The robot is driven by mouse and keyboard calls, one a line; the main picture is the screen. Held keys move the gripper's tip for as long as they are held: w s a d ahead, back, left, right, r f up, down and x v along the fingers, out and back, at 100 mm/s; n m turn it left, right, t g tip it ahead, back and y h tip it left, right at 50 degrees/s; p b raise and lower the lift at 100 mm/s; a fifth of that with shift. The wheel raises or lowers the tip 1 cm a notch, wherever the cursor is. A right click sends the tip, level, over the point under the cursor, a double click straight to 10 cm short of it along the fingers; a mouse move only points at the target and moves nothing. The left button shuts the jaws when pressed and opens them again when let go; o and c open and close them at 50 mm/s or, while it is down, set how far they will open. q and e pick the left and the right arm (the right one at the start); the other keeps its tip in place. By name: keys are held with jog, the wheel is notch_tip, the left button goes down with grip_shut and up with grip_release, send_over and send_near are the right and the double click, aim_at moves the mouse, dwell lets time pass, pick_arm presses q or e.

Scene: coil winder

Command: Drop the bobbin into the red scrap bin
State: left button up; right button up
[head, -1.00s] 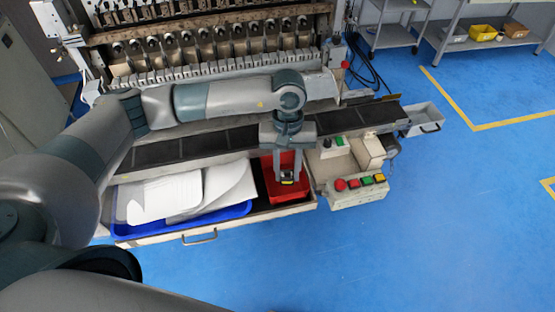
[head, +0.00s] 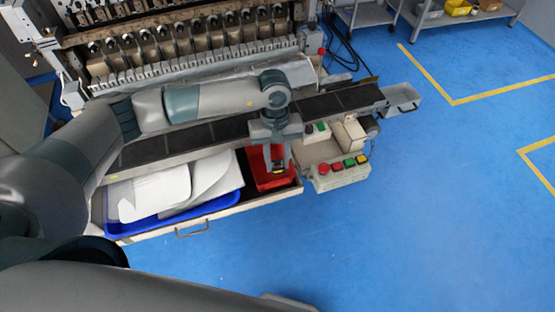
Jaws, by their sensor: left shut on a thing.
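The red scrap bin (head: 264,181) sits in the open drawer at the front of the winder, right of a blue tray. My left gripper (head: 277,172) points down over the bin, its fingers in front of the bin's inside. It is shut on the bobbin (head: 278,168), a small dark piece with a yellow patch, mostly hidden between the fingers. I cannot tell how far above the bin floor it is. My right gripper is not in view.
The blue tray (head: 208,211) holds white sheets (head: 155,191). A control box with coloured buttons (head: 340,174) stands just right of the bin. A dark conveyor strip (head: 230,128) runs behind. A grey tray (head: 402,98) is at its right end. Blue floor in front is free.

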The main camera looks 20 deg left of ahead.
pick_arm(q)
jog(key=w+a+f+b, duration=0.3)
jog(key=w+f, duration=0.1)
jog(key=f, duration=0.2)
jog(key=shift+w+f, duration=0.35)
jog(key=shift+w, duration=0.05)
dwell(0.3)
jog(key=shift+a, duration=0.1)
jog(key=o, duration=1.1)
jog(key=shift+w+a+r+b, duration=0.3)
jog(key=shift+r+b, duration=0.9)
jog(key=shift+r, duration=1.65)
jog(key=shift+w+a+r+b, duration=0.1)
jog(key=shift+w+r+b, duration=0.35)
jog(key=shift+r+b, duration=1.65)
jog(key=shift+w+a+r+b, duration=0.15)
jog(key=shift+w+r+b, duration=0.25)
jog(key=shift+r, duration=3.25)
